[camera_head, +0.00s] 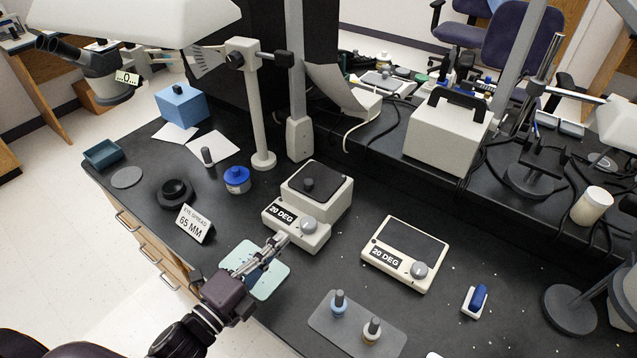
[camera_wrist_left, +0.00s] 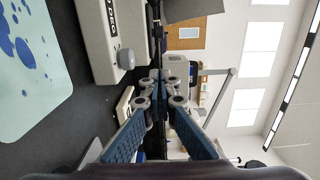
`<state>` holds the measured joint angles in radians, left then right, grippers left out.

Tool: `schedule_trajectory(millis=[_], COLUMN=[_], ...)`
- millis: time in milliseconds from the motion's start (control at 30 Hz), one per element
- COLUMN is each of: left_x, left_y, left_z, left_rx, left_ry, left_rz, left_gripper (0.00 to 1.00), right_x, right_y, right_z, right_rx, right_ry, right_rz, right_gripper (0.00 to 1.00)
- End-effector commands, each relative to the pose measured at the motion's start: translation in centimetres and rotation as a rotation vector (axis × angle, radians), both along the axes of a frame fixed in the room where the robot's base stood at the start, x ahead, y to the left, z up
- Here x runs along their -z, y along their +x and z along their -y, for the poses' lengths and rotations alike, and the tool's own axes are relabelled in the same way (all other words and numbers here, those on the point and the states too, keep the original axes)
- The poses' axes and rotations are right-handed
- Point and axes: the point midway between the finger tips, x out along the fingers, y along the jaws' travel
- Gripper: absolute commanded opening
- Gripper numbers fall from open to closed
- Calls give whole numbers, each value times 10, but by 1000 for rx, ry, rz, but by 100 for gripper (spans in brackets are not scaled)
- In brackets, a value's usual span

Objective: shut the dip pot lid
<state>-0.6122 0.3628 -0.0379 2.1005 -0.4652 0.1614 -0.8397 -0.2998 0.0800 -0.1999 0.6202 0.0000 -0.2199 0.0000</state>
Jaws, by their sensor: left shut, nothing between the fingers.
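No open pot with a separate lid stands out clearly, so I cannot tell for certain which is the dip pot. The likeliest is the cream unit labelled 20 DEG (camera_head: 325,229), with a raised box behind its dial and a dark top plate (camera_head: 325,181) bearing a black knob. The plate looks flat on the box; whether it is fully seated I cannot tell. My left gripper (camera_head: 281,238) is shut and empty, close to the unit's front left. In the left wrist view the shut fingers (camera_wrist_left: 163,80) point past the unit (camera_wrist_left: 97,35).
A second 20 DEG unit (camera_head: 426,244) sits to the right. A pale green mat (camera_head: 270,283) lies under my left arm. A blue pot (camera_head: 237,182), black round dish (camera_head: 174,192) and 65 MM sign (camera_head: 195,224) stand to the left. A grey tray (camera_head: 380,335) holds two bottles.

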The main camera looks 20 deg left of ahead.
Motion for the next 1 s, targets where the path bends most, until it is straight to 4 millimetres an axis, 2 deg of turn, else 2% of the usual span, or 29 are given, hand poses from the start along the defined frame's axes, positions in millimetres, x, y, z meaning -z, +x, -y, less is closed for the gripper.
schedule_trajectory(millis=[133,267,767,1000], left_x=[0,-2,-2,0], left_y=[3,16,97,125], left_z=[1,5,32,17], left_rx=[0,0,-1,-1], left_ry=[-1,-2,-1,1], left_rz=[-1,2,1,-2], left_gripper=[0,0,0,0], right_x=[-1,-5,-23,-30], right_y=[-1,-1,0,0], right_z=[0,0,0,0], right_rx=[0,0,0,0], right_ry=[0,0,0,1], right_rz=[-2,-1,0,0], right_gripper=[0,0,0,0])
